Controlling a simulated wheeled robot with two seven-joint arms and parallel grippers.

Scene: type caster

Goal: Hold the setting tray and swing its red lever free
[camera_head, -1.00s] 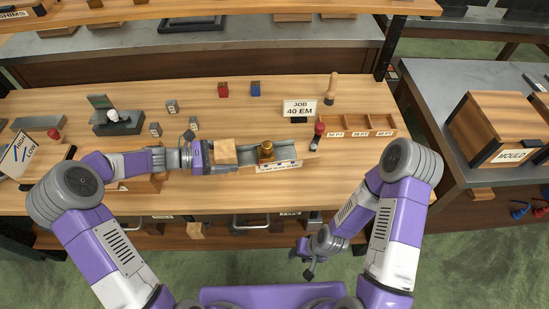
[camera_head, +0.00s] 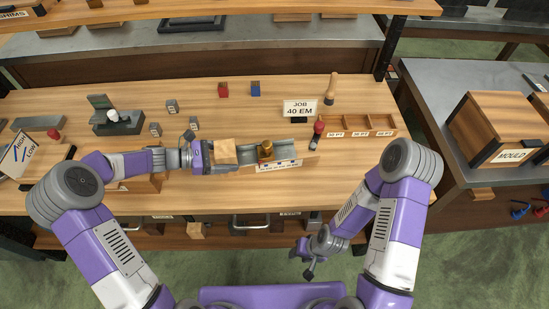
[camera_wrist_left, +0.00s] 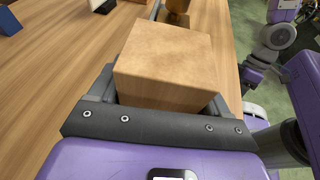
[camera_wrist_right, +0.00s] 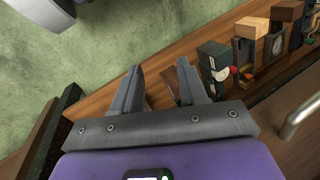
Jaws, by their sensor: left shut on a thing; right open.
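The setting tray (camera_head: 284,150) is a grey metal channel on the bench, with a brass piece (camera_head: 266,151) in it and a white label on its front. A wooden block (camera_head: 225,151) sits at its left end. My left gripper (camera_head: 213,160) is shut at that end; in the left wrist view the block (camera_wrist_left: 165,65) fills the space between its fingers and hides most of the tray. The red lever (camera_head: 318,128) has a red knob and stands just beyond the tray's right end; whether they touch is unclear. My right gripper (camera_head: 308,274) is open and empty, low in front of the bench.
A wooden compartment box (camera_head: 362,134) lies right of the lever, with the JOB 40 EM sign (camera_head: 300,108) and a wooden-handled tool (camera_head: 331,89) behind. The bench front right of the tray is clear.

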